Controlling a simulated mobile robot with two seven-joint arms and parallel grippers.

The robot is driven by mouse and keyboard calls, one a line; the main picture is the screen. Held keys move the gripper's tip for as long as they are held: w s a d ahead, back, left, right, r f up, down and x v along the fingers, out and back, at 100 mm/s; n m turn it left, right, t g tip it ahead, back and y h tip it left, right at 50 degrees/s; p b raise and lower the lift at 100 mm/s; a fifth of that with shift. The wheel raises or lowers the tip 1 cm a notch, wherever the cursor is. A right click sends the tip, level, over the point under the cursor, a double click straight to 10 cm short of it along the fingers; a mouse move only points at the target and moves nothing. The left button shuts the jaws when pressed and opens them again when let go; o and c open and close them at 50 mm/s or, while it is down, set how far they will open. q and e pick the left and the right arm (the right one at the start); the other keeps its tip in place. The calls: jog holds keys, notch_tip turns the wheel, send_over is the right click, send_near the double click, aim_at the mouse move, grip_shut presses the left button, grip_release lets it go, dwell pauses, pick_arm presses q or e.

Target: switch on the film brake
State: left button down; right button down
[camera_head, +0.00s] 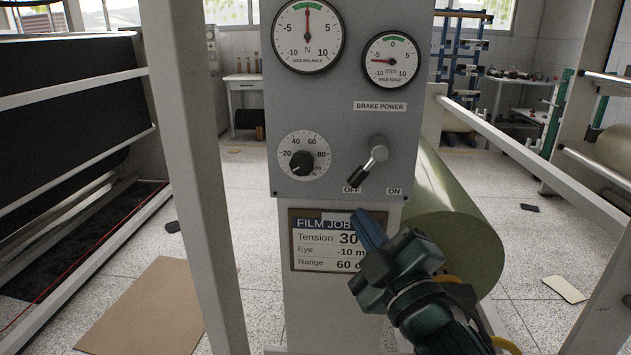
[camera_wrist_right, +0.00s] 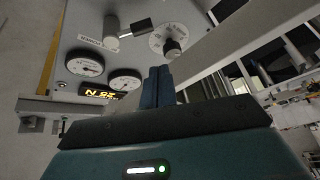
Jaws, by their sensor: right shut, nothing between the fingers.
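The brake power switch (camera_head: 372,160) is a metal lever with a black tip on the grey panel (camera_head: 340,115). Its tip points down and left, at the OFF label (camera_head: 351,189); the ON label (camera_head: 394,191) is to the right. The lever also shows upside down in the right wrist view (camera_wrist_right: 126,34). My right gripper (camera_head: 362,220) is shut and empty, with its blue fingers just below the panel's lower edge, in front of the job card, apart from the lever. Its fingers also show in the right wrist view (camera_wrist_right: 157,72). My left gripper is not in view.
A black dial (camera_head: 302,162) sits left of the lever, and two round gauges (camera_head: 308,37) are above. The film job card (camera_head: 318,240) hangs below the panel. A green film roll (camera_head: 452,225) and a white rail (camera_head: 530,160) are to the right; an upright post (camera_head: 195,150) is left.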

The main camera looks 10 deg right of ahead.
aim_at(353, 180)
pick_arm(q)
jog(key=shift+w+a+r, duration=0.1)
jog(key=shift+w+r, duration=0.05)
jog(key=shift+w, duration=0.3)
pick_arm(e)
jog(key=shift+w+a+r+n+t, duration=0.1)
jog(key=shift+a+r+n+t, duration=0.1)
jog(key=shift+r, duration=0.35)
jog(key=shift+a+r+n+t, duration=0.1)
jog(key=shift+a+r+t, duration=0.1)
jog(key=shift+r, duration=0.35)
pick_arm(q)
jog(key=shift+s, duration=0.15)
pick_arm(e)
jog(key=w, duration=0.3)
jog(key=w+d+p, duration=0.1)
jog(key=w, duration=0.5)
jog(key=shift+w+d+r+p, duration=0.15)
jog(key=shift+d+r+p, duration=0.15)
jog(key=shift+p, duration=0.05)
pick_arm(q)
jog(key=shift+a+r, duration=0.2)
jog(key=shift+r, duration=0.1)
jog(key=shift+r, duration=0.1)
